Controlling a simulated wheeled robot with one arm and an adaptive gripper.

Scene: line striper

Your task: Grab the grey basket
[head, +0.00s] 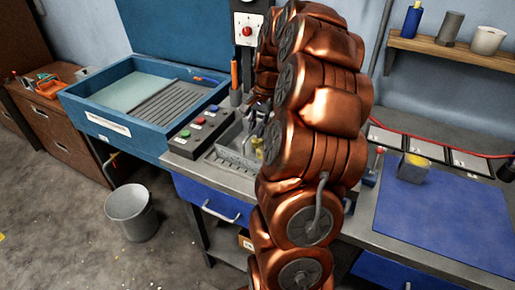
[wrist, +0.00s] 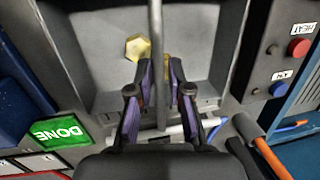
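The grey basket (wrist: 205,50) fills the upper middle of the wrist view, with a thin grey bar like a handle (wrist: 155,22) running across it. A brass hex piece (wrist: 137,47) lies inside, and a second brass piece shows partly behind my fingers. My gripper (wrist: 160,68) is over the basket, with its two fingers apart on either side of the bar. I see a gap between fingers and bar; contact is not clear. In the head view the basket (head: 228,160) sits on the bench, partly hidden by my copper arm.
A control box with coloured buttons (head: 200,123) stands left of the basket, beside a blue sink-like tray (head: 90,115). A green DONE label (wrist: 60,130) shows in the wrist view. A blue mat (head: 445,220) lies at right; a bin (head: 132,212) stands on the floor.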

